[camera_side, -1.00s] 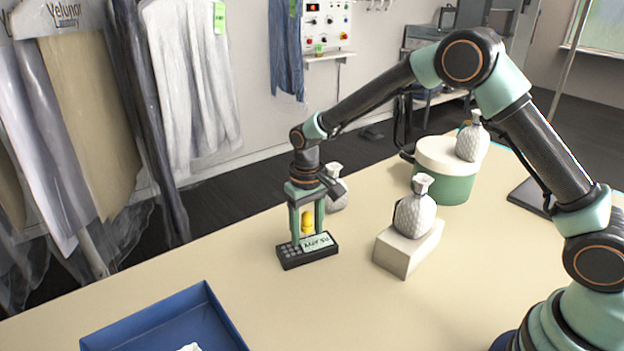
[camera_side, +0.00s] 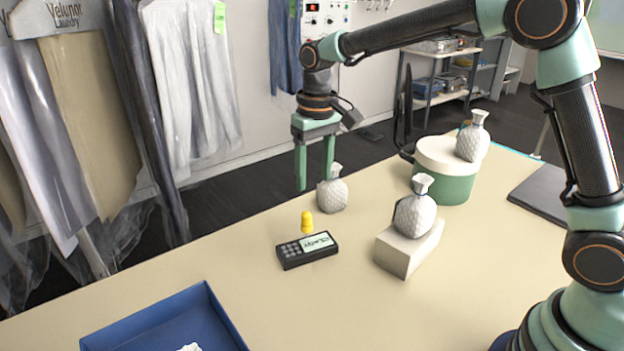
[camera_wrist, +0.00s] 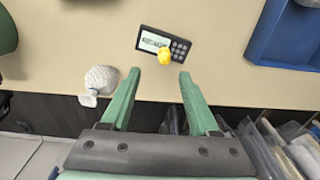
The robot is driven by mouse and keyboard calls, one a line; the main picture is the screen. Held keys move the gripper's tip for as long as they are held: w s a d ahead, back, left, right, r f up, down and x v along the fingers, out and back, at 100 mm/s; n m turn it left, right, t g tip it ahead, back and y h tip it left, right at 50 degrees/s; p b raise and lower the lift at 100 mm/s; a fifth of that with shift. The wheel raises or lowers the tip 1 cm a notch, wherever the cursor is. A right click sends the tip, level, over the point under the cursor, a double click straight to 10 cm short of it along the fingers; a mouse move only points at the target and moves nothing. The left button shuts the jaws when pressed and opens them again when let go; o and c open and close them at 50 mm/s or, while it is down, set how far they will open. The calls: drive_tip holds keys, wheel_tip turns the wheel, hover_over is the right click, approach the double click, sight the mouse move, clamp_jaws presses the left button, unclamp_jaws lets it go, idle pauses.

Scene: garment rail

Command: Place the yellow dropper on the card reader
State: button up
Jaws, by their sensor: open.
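The yellow dropper (camera_side: 307,222) stands upright right at the far, wall-side long edge of the dark card reader (camera_side: 291,255). Its base appears to be on the table behind the reader; whether they touch I cannot tell. In the wrist view the dropper (camera_wrist: 165,56) overlaps the near edge of the card reader (camera_wrist: 181,45).
A white vase-like bottle (camera_side: 332,192) stands behind the reader, and another (camera_side: 414,214) sits on a pale block (camera_side: 398,252) to the right. A green round box (camera_side: 448,184) bears a third. A blue tray (camera_side: 226,318) lies front left.

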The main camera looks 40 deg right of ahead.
drive_tip(key=s+d+r+t, duration=0.3)
drive_tip(key=s+d+r, duration=0.35)
drive_tip(key=s, duration=0.25)
drive_tip(key=s+d+t, duration=0.2)
drive_tip(key=s, duration=0.7)
drive_tip(key=shift+f, duration=0.25)
drive_tip(key=shift+d, duration=0.1)
